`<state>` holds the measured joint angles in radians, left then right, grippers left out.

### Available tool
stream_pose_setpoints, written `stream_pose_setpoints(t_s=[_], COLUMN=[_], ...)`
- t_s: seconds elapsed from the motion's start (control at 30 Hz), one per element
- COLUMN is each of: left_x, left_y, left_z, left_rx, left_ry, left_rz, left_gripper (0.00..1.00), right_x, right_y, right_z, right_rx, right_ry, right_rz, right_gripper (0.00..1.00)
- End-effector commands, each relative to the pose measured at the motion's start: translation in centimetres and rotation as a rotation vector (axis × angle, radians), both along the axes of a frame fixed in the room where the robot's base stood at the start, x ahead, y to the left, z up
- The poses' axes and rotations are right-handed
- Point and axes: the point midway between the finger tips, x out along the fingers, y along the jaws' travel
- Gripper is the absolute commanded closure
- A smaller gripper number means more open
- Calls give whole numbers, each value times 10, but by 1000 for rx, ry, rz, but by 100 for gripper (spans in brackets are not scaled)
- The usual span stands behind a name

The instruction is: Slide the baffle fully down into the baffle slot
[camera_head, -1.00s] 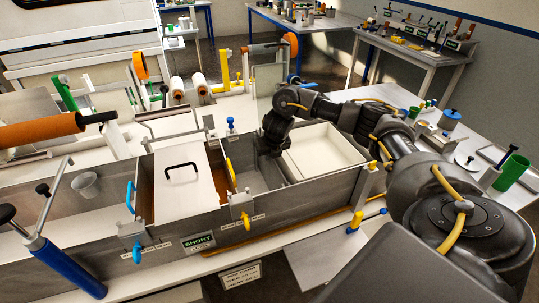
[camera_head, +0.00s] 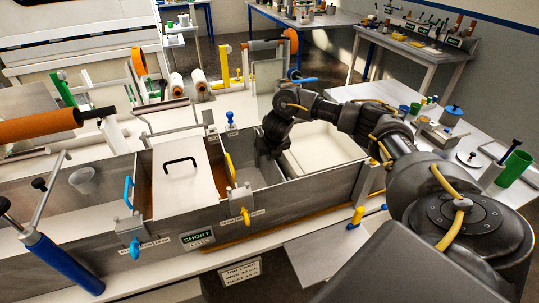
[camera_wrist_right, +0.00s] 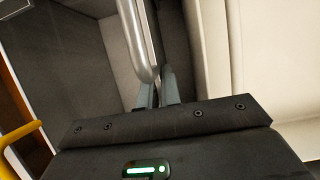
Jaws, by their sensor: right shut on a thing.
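My right gripper (camera_head: 268,153) reaches down into the metal trough, between the yellow-handled divider and the white tray. The right wrist view shows its fingers (camera_wrist_right: 158,92) shut on a rounded grey metal bar (camera_wrist_right: 137,35). The bar appears to be the handle of the baffle; the arm hides it in the head view. The baffle's plate and its slot cannot be made out clearly, so I cannot tell how deep it sits. A yellow handle (camera_head: 230,171) stands left of the gripper and also shows in the right wrist view (camera_wrist_right: 22,137). My left gripper is not in view.
The white tray (camera_head: 341,161) lies close to the right of the gripper. A white lid with a black handle (camera_head: 184,185) covers part of the trough. A blue handle (camera_head: 128,191) stands further left. The trough's front wall (camera_head: 300,203) runs along the near side.

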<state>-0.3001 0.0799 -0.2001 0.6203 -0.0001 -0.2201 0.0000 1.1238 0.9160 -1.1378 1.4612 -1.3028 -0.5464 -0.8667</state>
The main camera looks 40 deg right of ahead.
Motion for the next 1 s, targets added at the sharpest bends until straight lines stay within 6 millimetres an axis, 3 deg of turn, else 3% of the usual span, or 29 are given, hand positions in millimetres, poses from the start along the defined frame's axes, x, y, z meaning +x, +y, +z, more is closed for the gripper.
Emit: stream_pose_setpoints(t_s=[0.03,0.2,0.57,0.7,1.0], left_x=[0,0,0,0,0], left_y=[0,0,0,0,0], left_z=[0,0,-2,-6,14], left_rx=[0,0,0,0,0], left_ry=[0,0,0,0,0], left_rz=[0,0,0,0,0], left_gripper=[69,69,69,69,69], right_x=[1,1,-2,-9,-30], right_y=[0,0,1,4,11], right_z=[1,1,5,25,85], right_rx=[0,0,0,-1,-3], right_ry=[-3,-2,0,-4,-4], right_rz=[-1,0,2,4,3], right_gripper=[91,69,69,69,69])
